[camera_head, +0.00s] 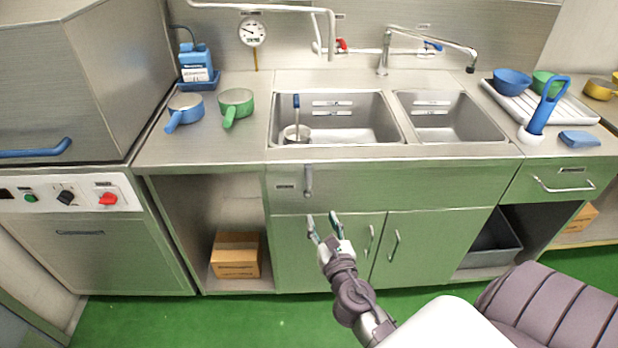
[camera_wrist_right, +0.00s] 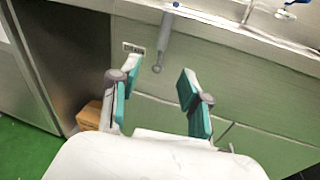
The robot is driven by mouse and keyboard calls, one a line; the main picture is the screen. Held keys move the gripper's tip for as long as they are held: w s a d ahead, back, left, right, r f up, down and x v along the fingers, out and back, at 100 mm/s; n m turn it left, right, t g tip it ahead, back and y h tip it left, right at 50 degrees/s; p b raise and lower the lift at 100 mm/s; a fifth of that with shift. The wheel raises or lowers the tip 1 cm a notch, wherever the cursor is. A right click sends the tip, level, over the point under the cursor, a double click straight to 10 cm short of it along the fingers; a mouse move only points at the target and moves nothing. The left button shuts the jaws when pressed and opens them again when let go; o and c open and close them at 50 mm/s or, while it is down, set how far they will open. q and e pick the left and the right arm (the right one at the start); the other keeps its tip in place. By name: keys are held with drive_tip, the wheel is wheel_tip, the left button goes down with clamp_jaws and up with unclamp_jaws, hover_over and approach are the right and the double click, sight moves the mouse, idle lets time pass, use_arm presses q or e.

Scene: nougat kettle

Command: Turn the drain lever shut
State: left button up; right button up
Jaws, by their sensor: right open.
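The drain lever (camera_head: 308,181) is a grey handle on the steel front panel below the left sink basin. It hangs straight down from its pivot near the counter edge. In the right wrist view the lever (camera_wrist_right: 164,42) shows beyond the fingers, its lower end just ahead of the gap between them. My right gripper (camera_head: 322,215) is open and empty, just below the lever and apart from it. In the right wrist view its teal-padded fingers (camera_wrist_right: 160,76) are spread wide. My left gripper is not in view.
The left basin (camera_head: 350,124) holds a metal strainer cup with a blue handle (camera_head: 296,108). Cabinet doors (camera_head: 425,245) with bar handles stand below the panel. A cardboard box (camera_head: 235,254) sits in the open bay to the left. Blue and green pans (camera_head: 236,103) stand on the counter.

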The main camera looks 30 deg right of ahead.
sight(309, 175)
drive_tip(key=shift+n+t, duration=0.3)
drive_tip(key=shift+n, duration=0.1)
drive_tip(key=x, duration=0.4)
drive_tip(key=r+p+x, duration=0.1)
drive_tip(key=x, duration=0.4)
drive_tip(key=r+x, duration=0.1)
drive_tip(key=x, duration=0.4)
drive_tip(key=shift+s+d+r, duration=0.1)
drive_tip(key=shift+s+d, duration=0.05)
drive_tip(key=shift+d, duration=0.1)
clamp_jaws()
